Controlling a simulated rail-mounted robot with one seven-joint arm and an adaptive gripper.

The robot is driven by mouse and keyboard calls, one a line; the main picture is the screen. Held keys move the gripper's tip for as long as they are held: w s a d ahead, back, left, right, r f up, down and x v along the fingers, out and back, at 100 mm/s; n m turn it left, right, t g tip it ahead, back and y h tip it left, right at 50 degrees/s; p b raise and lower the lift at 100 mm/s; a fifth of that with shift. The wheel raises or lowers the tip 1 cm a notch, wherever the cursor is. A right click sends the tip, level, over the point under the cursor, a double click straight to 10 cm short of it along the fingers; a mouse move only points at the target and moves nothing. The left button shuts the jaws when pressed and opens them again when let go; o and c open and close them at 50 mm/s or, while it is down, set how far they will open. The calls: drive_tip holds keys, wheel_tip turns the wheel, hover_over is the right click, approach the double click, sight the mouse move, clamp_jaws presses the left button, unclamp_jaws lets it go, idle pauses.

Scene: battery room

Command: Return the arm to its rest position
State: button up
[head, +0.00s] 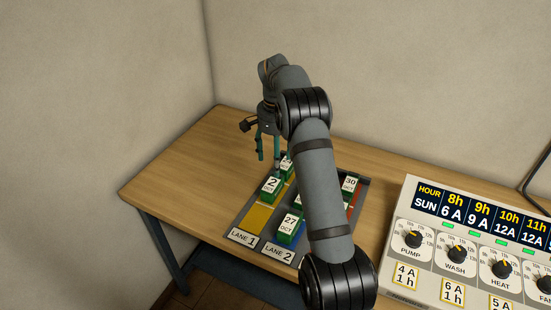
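My gripper (270,164) points down over the back of the lane tray (240,225), with its two green fingers apart and nothing seen between them. The fingertips are just above or behind a green block marked 2 (271,187) in the yellow lane 1; I cannot tell if they touch anything. Another green block (286,163) stands behind it, partly hidden by a finger. My arm reaches over the tray from the lower right and hides much of its middle and right side.
A block marked 27 OCT (290,228) stands in lane 2, and one marked 30 (350,184) at the tray's right. A control panel (401,225) with dials stands right of my arm. The wooden table (185,165) is clear at left, with walls behind.

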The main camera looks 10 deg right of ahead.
sight(275, 183)
drive_tip(key=shift+r, duration=0.2)
drive_tip(key=shift+f, duration=0.1)
wheel_tip(275, 183, down, 11)
drive_tip(key=shift+f+p, duration=0.15)
drive_tip(key=shift+p, duration=0.85)
drive_tip(key=shift+w+f, duration=0.1)
drive_tip(key=shift+f, duration=0.05)
drive_tip(key=shift+r+b, duration=0.75)
drive_tip(key=shift+r, duration=0.9)
